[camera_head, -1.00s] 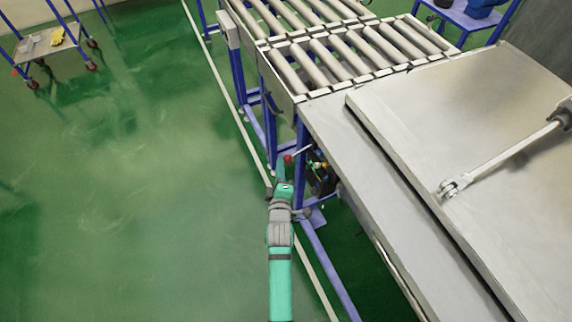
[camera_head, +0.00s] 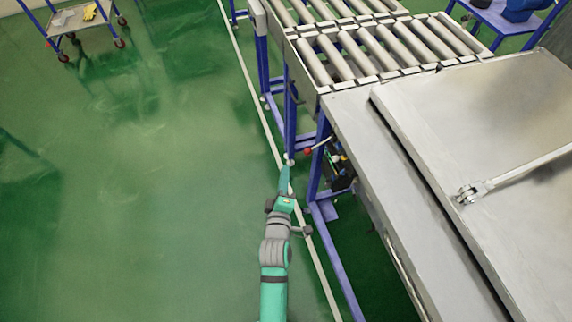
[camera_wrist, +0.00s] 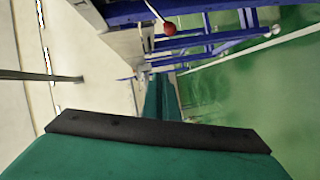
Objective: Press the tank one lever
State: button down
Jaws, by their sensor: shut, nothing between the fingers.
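A lever with a red ball knob (camera_head: 307,151) sticks out from the left side of the steel tank (camera_head: 410,225), near its corner by the roller conveyor. The red knob (camera_wrist: 170,28) also shows at the top of the wrist view, beyond my fingers. My gripper (camera_head: 285,178) is shut and empty, left of the red knob and a little lower in the picture, with a visible gap between them. In the wrist view my fingers (camera_wrist: 161,98) lie together below the knob. Which tank number this lever belongs to cannot be read.
The roller conveyor (camera_head: 345,55) on blue legs stands beyond the tank. Dark valve parts (camera_head: 340,172) sit under the tank edge. A blue frame rail (camera_head: 335,260) runs right of my arm. A trolley (camera_head: 72,20) stands far left. The green floor at left is clear.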

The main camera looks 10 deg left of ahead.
jog(key=shift+s+d+r, duration=0.1)
jog(key=shift+s, duration=0.6)
jog(key=s+d+r+m, duration=0.1)
jog(key=s+d+m, duration=0.2)
jog(key=s, duration=0.7)
jog(key=s+d+r+m+h, duration=0.1)
jog(key=s+d+m, duration=0.3)
jog(key=s+m, duration=0.4)
jog(key=s+d+r+m+h, duration=0.1)
jog(key=s+d+r+m, duration=0.2)
jog(key=s, duration=1)
jog(key=shift+d+m+g, duration=0.3)
jog(key=shift+m+g, duration=0.1)
jog(key=shift+m, duration=0.8)
